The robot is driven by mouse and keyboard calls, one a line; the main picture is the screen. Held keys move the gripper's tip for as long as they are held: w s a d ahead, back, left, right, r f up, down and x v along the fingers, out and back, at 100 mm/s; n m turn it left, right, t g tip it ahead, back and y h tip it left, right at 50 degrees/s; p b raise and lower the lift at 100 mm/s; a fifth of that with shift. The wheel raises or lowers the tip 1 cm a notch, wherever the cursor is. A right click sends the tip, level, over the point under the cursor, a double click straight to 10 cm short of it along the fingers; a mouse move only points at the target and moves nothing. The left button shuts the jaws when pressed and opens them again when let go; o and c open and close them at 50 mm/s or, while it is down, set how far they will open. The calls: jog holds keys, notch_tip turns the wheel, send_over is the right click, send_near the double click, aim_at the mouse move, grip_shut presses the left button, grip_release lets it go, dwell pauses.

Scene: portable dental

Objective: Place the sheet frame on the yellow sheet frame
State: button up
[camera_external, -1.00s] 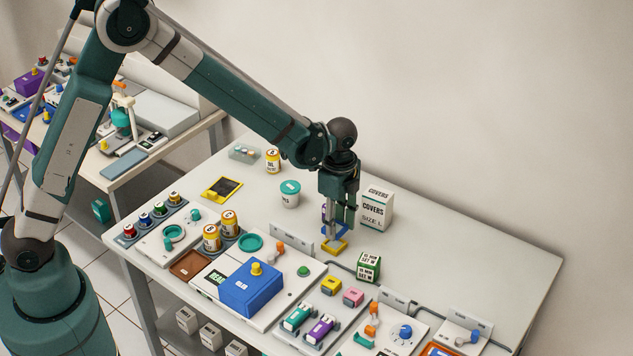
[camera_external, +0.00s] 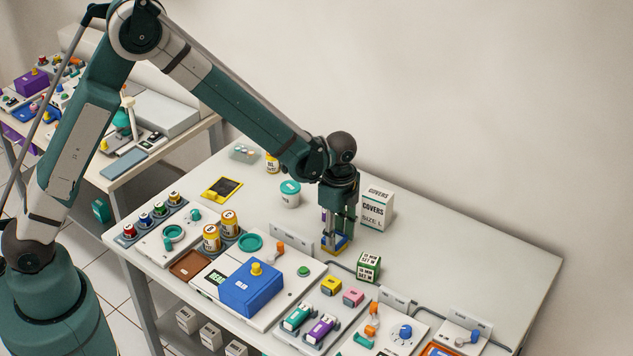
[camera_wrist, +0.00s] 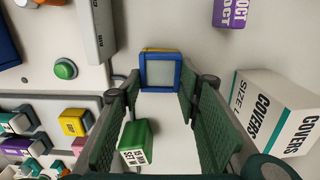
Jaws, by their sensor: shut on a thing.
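My gripper (camera_external: 339,232) points down at the middle of the table and is shut on a blue square sheet frame. In the wrist view, the blue sheet frame (camera_wrist: 178,72) sits between the fingertips (camera_wrist: 160,82), with a pale panel inside it. The yellow sheet frame (camera_external: 331,249) is directly below it, close to the table. In the wrist view only a thin yellow edge (camera_wrist: 160,49) shows past the far side of the blue frame. I cannot tell whether the two frames touch. My fingers hide part of both in the external view.
A green-and-white box (camera_external: 368,266) stands to the right of the frames, and a white covers box (camera_external: 375,209) stands behind. A white tub with a teal lid (camera_external: 290,192) is to the left. A light panel (camera_external: 291,240) is close on the near left.

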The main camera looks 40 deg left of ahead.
aim_at(337, 240)
jog(key=o, duration=0.7)
jog(key=shift+r, duration=0.1)
notch_tip(337, 240, up, 12)
jog(key=shift+r+p, duration=0.15)
jog(key=shift+p, duration=0.6)
dwell(0.3)
